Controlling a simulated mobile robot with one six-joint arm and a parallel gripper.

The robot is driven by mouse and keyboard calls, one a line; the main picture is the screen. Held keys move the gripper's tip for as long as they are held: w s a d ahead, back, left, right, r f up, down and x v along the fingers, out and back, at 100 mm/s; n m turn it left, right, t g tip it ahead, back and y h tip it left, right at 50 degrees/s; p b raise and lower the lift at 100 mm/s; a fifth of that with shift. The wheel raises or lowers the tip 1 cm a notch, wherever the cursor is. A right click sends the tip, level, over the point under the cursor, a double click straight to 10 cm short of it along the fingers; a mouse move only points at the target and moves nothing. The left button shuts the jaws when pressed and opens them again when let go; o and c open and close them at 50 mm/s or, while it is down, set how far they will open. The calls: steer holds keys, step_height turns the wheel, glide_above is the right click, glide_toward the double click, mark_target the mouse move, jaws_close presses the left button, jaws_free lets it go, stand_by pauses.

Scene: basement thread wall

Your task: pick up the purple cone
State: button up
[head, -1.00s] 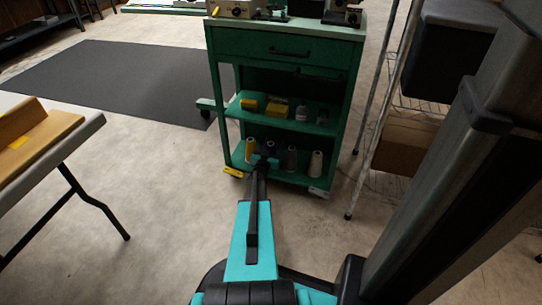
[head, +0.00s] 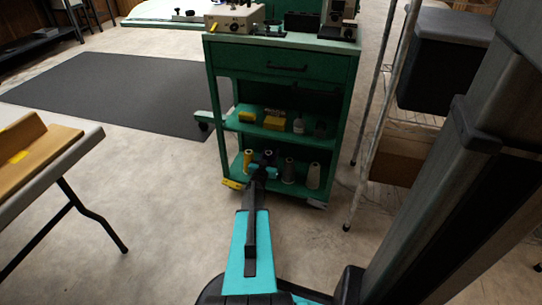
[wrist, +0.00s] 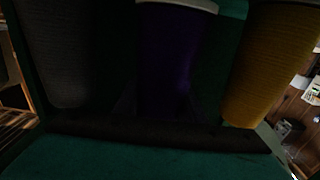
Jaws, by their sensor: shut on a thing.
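The purple cone (wrist: 176,60) stands in the middle of the dark wrist view, with a pale rim at the top edge. In the head view it is a small dark shape (head: 268,155) on the bottom shelf of the green cart (head: 283,65), partly hidden by my gripper (head: 262,171). My gripper reaches into the bottom shelf and is shut on the purple cone. The fingers are hard to make out in the dark. I cannot see a clear gap between the cone and the shelf.
A yellow cone (head: 248,158) and a grey cone (head: 288,170) flank the purple one closely; a white cone (head: 313,176) stands further right. The shelf above (head: 255,127) holds yellow boxes and a bottle. A wire rack (head: 385,125) stands right, a table (head: 85,145) left.

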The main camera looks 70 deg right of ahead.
step_height(320, 180, up, 8)
steer(key=p, duration=0.3)
stand_by(2.2)
steer(key=a+f+m+g+p, duration=0.1)
steer(key=a+f+g, duration=0.1)
steer(key=a, duration=0.7)
steer(key=s+a+f+m+g+p, duration=0.1)
steer(key=a+f+m+g+p, duration=0.1)
steer(key=a, duration=0.7)
steer(key=shift+f+m+g+y, duration=0.3)
steer(key=shift+f+g, duration=0.05)
steer(key=shift+g, duration=0.45)
